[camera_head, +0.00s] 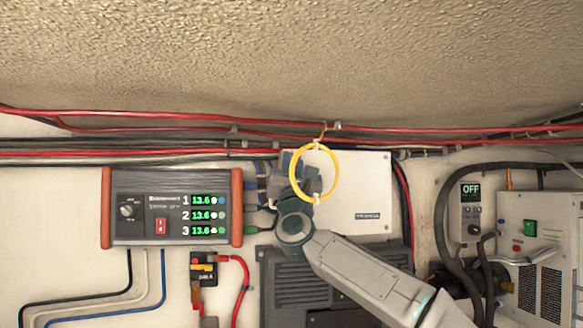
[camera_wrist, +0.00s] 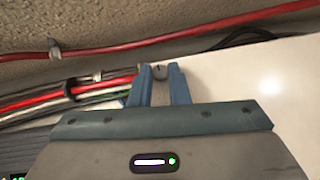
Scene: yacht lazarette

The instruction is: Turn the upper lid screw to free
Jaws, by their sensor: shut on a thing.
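The white box with its lid (camera_head: 365,180) is fixed on the wall, and my arm reaches its upper left part. In the head view my gripper (camera_head: 303,175) is partly behind a yellow ring, so the screw is hidden there. The white lid surface (camera_wrist: 270,85) fills the right of the wrist view.
The yellow ring (camera_head: 293,172) hangs from the red cables (camera_head: 440,131) in front of my gripper. A charger-like unit with three displays (camera_head: 150,215) is at left. A dark finned box (camera_head: 290,285) sits below. Machinery (camera_head: 540,240) stands at right.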

